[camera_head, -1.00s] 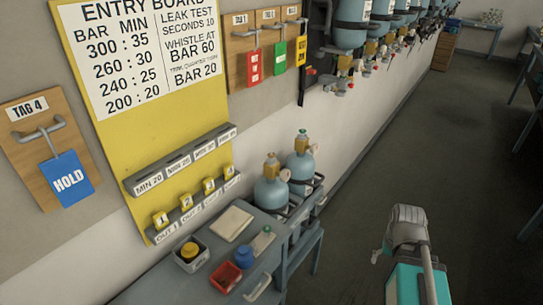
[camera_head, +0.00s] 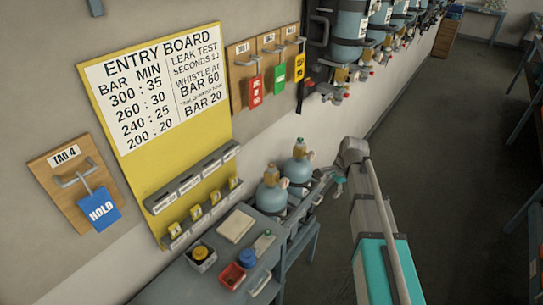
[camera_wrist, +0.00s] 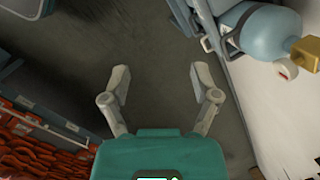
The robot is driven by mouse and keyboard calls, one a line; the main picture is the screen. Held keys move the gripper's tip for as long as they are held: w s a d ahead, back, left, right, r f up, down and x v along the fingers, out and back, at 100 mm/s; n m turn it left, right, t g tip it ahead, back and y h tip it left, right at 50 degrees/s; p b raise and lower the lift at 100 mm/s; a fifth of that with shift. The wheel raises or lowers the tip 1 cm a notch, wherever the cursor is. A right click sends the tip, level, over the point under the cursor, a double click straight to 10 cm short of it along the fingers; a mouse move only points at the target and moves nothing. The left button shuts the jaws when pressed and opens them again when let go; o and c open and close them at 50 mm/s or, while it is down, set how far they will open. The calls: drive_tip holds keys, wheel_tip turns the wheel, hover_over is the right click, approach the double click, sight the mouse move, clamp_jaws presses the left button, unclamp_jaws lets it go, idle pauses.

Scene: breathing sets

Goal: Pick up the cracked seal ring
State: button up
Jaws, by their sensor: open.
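I cannot make out a cracked seal ring in either view. A small red tray (camera_head: 232,276) stands on the grey bench (camera_head: 204,287) in the head view; its contents are too small to tell. My gripper (camera_wrist: 160,80) is open and empty in the wrist view, with bare floor between its fingers. In the head view my gripper (camera_head: 334,180) is at the end of my arm, to the right of the two blue cylinders and apart from the bench items.
Two blue cylinders (camera_head: 299,169) stand behind the bench; one cylinder (camera_wrist: 268,32) shows upper right in the wrist view. A box with a yellow-black item (camera_head: 201,256), a blue jar (camera_head: 248,257) and a pale pad (camera_head: 236,226) are on the bench. Open floor (camera_head: 440,150) lies right.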

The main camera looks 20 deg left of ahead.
drive_tip(key=w+a+r+m+y+p, duration=0.1)
drive_tip(key=w+a+r+m+p, duration=0.2)
drive_tip(key=a, duration=0.6)
drive_tip(key=w+a+r+m+p, duration=0.4)
drive_tip(key=w+a+r+p, duration=0.1)
drive_tip(key=a+r, duration=0.3)
drive_tip(key=shift+a+r+m+y+p, duration=0.35)
drive_tip(key=shift+r+p, duration=0.2)
drive_tip(key=shift+p, duration=0.3)
drive_tip(key=shift+f, duration=0.1)
drive_tip(key=b, duration=0.7)
approach(272, 164)
drive_tip(key=f, duration=0.2)
drive_tip(key=shift+w+a+f+b, duration=0.2)
drive_tip(key=shift+a+f+b, duration=0.3)
drive_tip(key=shift+f, duration=0.1)
drive_tip(key=shift+b+x, duration=2.35)
drive_tip(key=shift+x, duration=0.2)
drive_tip(key=shift+s+a, duration=0.1)
drive_tip(key=shift+s, duration=0.1)
